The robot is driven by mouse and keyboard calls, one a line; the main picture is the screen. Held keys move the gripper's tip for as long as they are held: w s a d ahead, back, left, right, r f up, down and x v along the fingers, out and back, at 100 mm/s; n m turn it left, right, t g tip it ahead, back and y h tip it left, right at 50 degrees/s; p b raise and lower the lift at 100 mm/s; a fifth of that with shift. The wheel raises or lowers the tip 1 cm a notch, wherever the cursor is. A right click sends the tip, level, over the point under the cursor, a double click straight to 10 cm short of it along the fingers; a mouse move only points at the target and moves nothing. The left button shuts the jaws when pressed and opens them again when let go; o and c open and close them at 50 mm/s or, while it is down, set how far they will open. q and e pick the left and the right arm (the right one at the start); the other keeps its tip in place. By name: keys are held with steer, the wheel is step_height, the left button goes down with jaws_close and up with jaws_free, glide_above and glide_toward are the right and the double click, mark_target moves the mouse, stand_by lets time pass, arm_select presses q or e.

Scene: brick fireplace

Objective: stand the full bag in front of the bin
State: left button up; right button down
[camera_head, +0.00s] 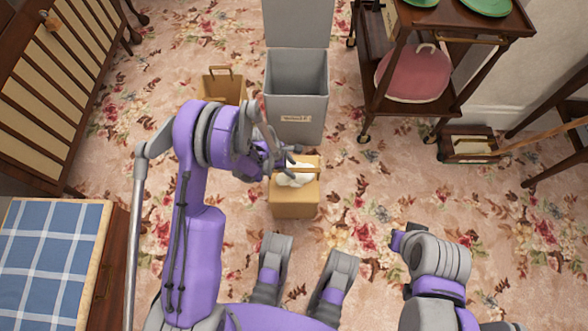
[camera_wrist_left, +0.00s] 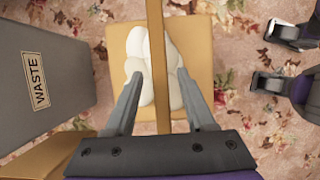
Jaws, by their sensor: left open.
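The full bag (camera_head: 294,205) is a tan paper bag with white lumps inside, upright on the carpet in front of the grey bin (camera_head: 297,95). The bin's label reads "WASTE" in the left wrist view (camera_wrist_left: 40,80). My left gripper (camera_head: 292,160) is open above the bag. In the left wrist view the bag's strap handle (camera_wrist_left: 154,20) runs between the two spread fingers, with a gap on each side; I cannot tell whether the handle lies between them in depth. My right arm shows at the lower right, but its fingers are not visible.
A second brown bag (camera_head: 222,88) stands left of the bin, handle up. The bin's lid (camera_head: 297,22) is raised behind it. A wooden trolley (camera_head: 440,105) with a pink-covered item stands at right. Patterned carpet is clear between the full bag and the trolley.

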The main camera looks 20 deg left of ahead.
arm_select(q)
steer(key=s+a+r+m+t+y+p, duration=0.1)
steer(key=s+r+m, duration=0.35)
steer(key=r, duration=0.75)
steer(key=s+a+r+m+y+p, duration=0.15)
steer(key=s+r+m, duration=0.3)
steer(key=r, duration=0.75)
steer(key=s+r+m+t+y, duration=0.1)
steer(key=s+r+m, duration=0.1)
steer(key=s+m, duration=0.4)
steer(key=s+a+r+m+t+y, duration=0.1)
steer(key=s+r+m, duration=0.2)
steer(key=s+m, duration=0.3)
steer(key=shift+s+a+r, duration=0.15)
steer(key=shift+r, duration=0.2)
steer(key=shift+a, duration=0.1)
